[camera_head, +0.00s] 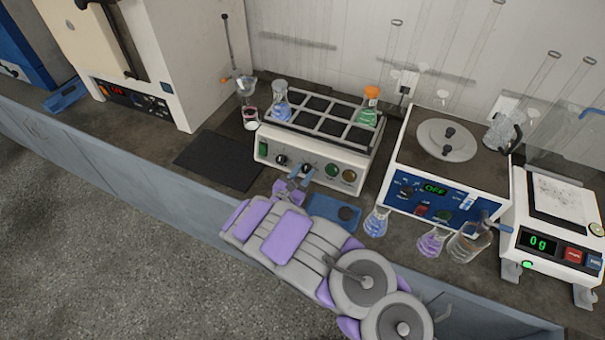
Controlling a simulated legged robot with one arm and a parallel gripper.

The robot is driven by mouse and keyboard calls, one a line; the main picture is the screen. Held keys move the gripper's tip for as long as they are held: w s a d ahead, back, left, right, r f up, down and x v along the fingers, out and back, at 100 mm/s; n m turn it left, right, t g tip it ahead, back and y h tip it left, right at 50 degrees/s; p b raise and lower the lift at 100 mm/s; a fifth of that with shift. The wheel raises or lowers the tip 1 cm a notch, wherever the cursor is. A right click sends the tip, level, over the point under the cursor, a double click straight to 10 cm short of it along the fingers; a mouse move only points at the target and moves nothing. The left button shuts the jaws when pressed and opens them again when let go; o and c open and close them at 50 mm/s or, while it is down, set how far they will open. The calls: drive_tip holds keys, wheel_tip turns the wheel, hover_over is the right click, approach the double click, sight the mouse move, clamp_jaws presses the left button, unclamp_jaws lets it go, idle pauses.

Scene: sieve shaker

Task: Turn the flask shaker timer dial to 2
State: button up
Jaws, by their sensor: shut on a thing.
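The flask shaker (318,156) is a white box with a black gridded top, in the middle of the view on the bench. My gripper (303,172) is at the middle of this panel, shut on a dial there. The jaws mostly cover the dial, and its numbers and pointer are too small to read.
Flasks of blue (282,108) and green (368,110) liquid stand on the shaker. A blue tray (335,211) and a flask of blue liquid (376,222) are close to my arm. A hotplate-like device (452,170) and a scale (553,235) stand at right. A black mat (215,160) lies left.

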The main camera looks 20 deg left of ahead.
drive_tip(key=o, duration=1)
drive_tip(key=shift+o, duration=0.2)
drive_tip(key=s+a+p, duration=0.3)
drive_tip(key=s+p, duration=0.1)
drive_tip(key=s, duration=1.3)
